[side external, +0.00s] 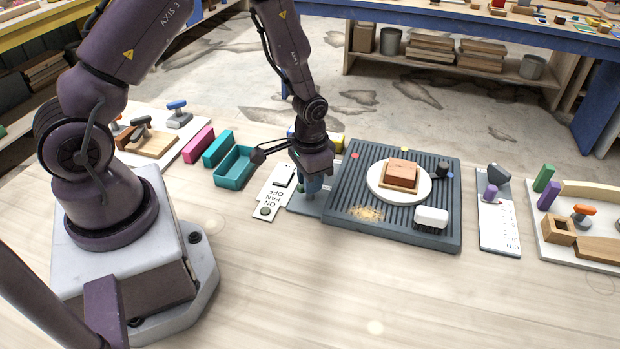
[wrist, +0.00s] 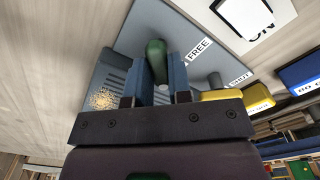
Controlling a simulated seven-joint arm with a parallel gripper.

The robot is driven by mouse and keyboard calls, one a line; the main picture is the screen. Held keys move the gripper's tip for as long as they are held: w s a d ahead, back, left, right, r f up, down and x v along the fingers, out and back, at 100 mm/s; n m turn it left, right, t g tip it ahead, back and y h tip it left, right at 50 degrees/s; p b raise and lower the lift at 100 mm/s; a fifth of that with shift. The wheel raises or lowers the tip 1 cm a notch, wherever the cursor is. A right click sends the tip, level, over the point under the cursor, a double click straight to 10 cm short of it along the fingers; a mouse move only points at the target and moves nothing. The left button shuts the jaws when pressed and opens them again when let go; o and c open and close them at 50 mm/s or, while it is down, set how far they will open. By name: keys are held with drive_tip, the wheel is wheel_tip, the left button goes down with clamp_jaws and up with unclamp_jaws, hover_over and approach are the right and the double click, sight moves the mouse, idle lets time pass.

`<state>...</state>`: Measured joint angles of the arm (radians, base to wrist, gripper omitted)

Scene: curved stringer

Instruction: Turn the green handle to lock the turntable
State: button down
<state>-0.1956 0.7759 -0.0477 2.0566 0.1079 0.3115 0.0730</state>
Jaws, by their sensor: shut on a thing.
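The green handle (wrist: 155,60) is between the two blue fingers of my gripper (wrist: 154,82) in the wrist view, and the gripper is shut on it. It sits on a grey plate beside a label reading FREE. A second label (wrist: 240,77), hard to read, lies further right past a short grey post (wrist: 214,80). In the side view my gripper (side external: 312,188) is low over the grey plate and hides the handle. The turntable, a white round disc (side external: 374,188), sits on a slatted grey board and carries a wooden block (side external: 402,173).
The slatted board (side external: 345,205) holds a pile of shavings (side external: 367,213), a white block (side external: 431,217) and a dark knob (side external: 442,170). An ON/FAN switch plate (side external: 265,212) is left of my gripper, near a teal tray (side external: 235,180). The front of the bench is clear.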

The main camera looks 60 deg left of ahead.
drive_tip(key=c, duration=1)
unclamp_jaws()
drive_tip(key=shift+c, duration=0.2)
wheel_tip(320, 180, up, 13)
drive_tip(key=s+d+r+t, duration=0.2)
drive_tip(key=s+r, duration=0.5)
drive_tip(key=r, duration=0.2)
drive_tip(key=s+d+r+t, duration=0.3)
drive_tip(key=s+r, duration=0.4)
drive_tip(key=r, duration=0.2)
drive_tip(key=shift+s+d+r+t, duration=0.15)
drive_tip(key=shift+s+r+t, duration=0.05)
drive_tip(key=shift+s+t, duration=0.15)
